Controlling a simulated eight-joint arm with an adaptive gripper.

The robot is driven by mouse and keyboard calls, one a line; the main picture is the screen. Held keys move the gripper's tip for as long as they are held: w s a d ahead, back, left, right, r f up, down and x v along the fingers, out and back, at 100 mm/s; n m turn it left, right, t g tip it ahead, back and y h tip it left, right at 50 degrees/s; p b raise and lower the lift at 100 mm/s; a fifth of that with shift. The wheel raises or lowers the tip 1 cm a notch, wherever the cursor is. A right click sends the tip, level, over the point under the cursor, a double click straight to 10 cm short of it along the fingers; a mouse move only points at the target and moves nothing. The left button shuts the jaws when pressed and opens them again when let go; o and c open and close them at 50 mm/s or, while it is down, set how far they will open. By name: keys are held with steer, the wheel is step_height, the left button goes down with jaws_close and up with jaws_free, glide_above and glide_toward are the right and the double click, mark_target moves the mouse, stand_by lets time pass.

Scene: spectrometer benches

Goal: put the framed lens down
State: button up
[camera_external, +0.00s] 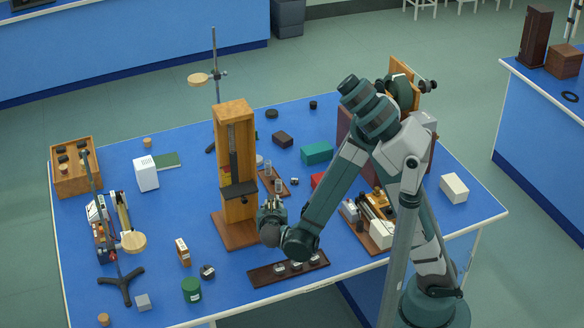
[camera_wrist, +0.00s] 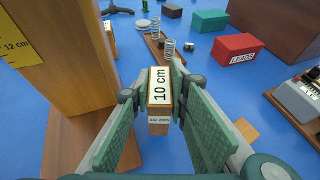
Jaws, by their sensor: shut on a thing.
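My gripper (camera_external: 272,210) is beside the tall wooden stand, to the right of its base, above the blue table. In the wrist view, the fingers of my gripper (camera_wrist: 158,92) are shut on a small wooden block marked "10 cm" (camera_wrist: 159,112), which I take to be the framed lens. I see its labelled edge, so the glass is hidden. The blue table shows beyond it, but I cannot tell whether its underside touches anything. In the external view it is too small to make out between the fingers.
The tall wooden stand (camera_external: 236,165) rises close on the left, on a brown base (camera_external: 235,238). A dark wooden rack (camera_external: 262,277) with several small pieces lies at the front edge. A red "LEADS" box (camera_wrist: 235,48) and an instrument (camera_wrist: 302,98) are on the right.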

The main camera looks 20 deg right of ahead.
steer(key=s+a+r+n+y+p, duration=0.1)
steer(key=s+a+r+p, duration=0.1)
steer(key=s+a, duration=0.5)
steer(key=s+a+r+n+y+p, duration=0.1)
steer(key=s+a+r, duration=0.3)
steer(key=a, duration=1.5)
steer(key=s+a+r+n+t+y+p, duration=0.1)
steer(key=s+a+r+n+y+p, duration=0.1)
steer(key=s+a, duration=0.9)
steer(key=shift+s+a+r+y+p, duration=0.15)
steer(key=shift+a+r+y+p, duration=0.35)
steer(key=shift+a, duration=0.65)
steer(key=shift+f+b, duration=0.95)
steer(key=shift+f, duration=1.45)
steer(key=shift+f, duration=0.25)
steer(key=o, duration=0.9)
steer(key=shift+r, duration=0.1)
